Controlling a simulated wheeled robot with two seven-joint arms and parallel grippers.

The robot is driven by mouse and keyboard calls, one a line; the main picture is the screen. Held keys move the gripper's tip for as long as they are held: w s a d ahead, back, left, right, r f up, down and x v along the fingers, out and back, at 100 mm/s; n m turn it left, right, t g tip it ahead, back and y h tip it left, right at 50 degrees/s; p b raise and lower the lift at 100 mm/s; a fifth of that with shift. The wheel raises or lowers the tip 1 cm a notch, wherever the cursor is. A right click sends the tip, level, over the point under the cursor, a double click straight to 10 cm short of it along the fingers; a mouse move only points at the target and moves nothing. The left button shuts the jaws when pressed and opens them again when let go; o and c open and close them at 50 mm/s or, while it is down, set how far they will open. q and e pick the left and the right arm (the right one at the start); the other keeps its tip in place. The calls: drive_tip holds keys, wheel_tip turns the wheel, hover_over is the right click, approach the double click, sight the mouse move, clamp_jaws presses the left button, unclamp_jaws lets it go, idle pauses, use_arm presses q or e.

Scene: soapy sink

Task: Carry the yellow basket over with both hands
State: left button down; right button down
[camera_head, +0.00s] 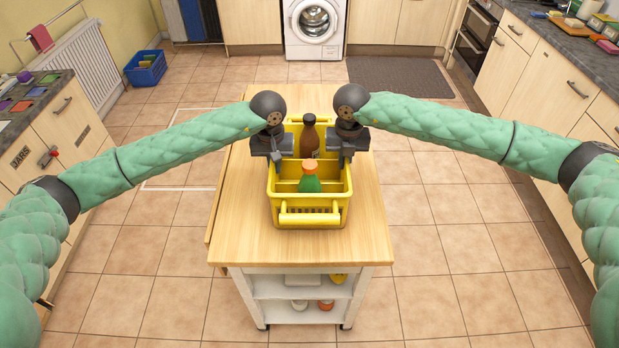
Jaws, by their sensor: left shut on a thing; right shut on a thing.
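The yellow basket (310,217) is at the middle of the wooden-topped trolley in the head view. A brown bottle (309,138) and a green bottle with an orange cap (309,180) stand inside it. My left gripper (278,158) is shut on the basket's left side. My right gripper (342,158) is shut on its right side. The fingertips are partly hidden by the gripper bodies. I cannot tell whether the basket's base touches the wooden top.
The wooden trolley top (240,225) has bare room around the basket. A lower shelf (290,288) holds several small items. Counters flank both sides. A blue basket (146,68) sits on the floor at the back left, and a washing machine (314,25) stands at the back.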

use_arm(q)
drive_tip(key=shift+r, duration=0.2)
use_arm(e)
drive_tip(key=shift+r, duration=0.2)
